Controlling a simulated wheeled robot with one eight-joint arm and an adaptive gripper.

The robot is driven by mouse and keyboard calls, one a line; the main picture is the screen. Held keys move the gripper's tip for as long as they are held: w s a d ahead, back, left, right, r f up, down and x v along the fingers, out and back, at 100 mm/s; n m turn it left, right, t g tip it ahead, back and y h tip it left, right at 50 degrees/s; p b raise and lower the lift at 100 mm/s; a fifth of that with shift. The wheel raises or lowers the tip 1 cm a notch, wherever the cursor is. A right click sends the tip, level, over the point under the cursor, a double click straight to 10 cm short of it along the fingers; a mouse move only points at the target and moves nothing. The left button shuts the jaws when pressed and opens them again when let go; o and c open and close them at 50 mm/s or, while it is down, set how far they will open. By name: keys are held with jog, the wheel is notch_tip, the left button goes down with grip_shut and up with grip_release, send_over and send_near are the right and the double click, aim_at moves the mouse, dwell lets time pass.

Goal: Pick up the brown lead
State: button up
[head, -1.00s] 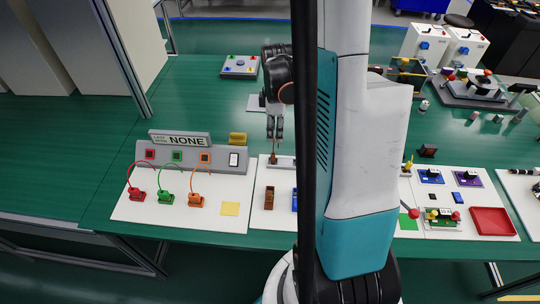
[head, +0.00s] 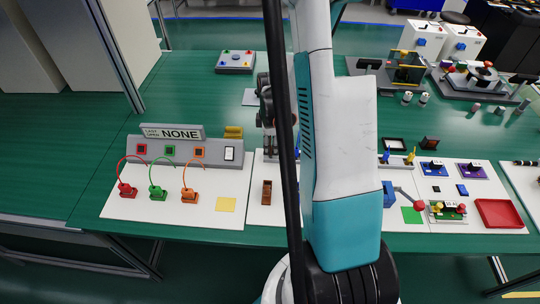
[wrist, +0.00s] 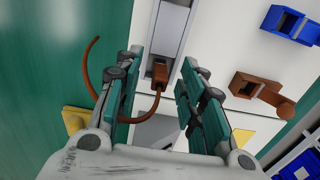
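The brown lead (wrist: 160,75) shows in the wrist view as a brown plug seated at a grey slotted strip on a white board. Its brown cable curves down and then up to the left, passing behind my left finger. My gripper (wrist: 162,62) is open, with teal-padded fingers on either side of the plug and a visible gap to each. I cannot tell how far the fingertips are above it. In the head view my gripper (head: 269,145) is partly hidden by my own arm, and the lead cannot be made out there.
A brown open block (wrist: 253,88) and a blue block (wrist: 292,24) lie to the right in the wrist view; the brown block (head: 267,192) also shows in the head view. A grey panel (head: 185,152) with red, green and orange leads stands left. A red tray (head: 499,214) lies far right.

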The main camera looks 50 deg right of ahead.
jog(key=shift+f, duration=0.65)
jog(key=shift+c, duration=0.6)
grip_shut()
jog(key=shift+r, duration=0.2)
notch_tip(320, 180, up, 21)
jog(key=p, duration=0.7)
jog(key=shift+f+p, duration=0.2)
jog(key=shift+p, duration=0.1)
jog(key=shift+r+p, duration=1.1)
jog(key=shift+r, duration=0.45)
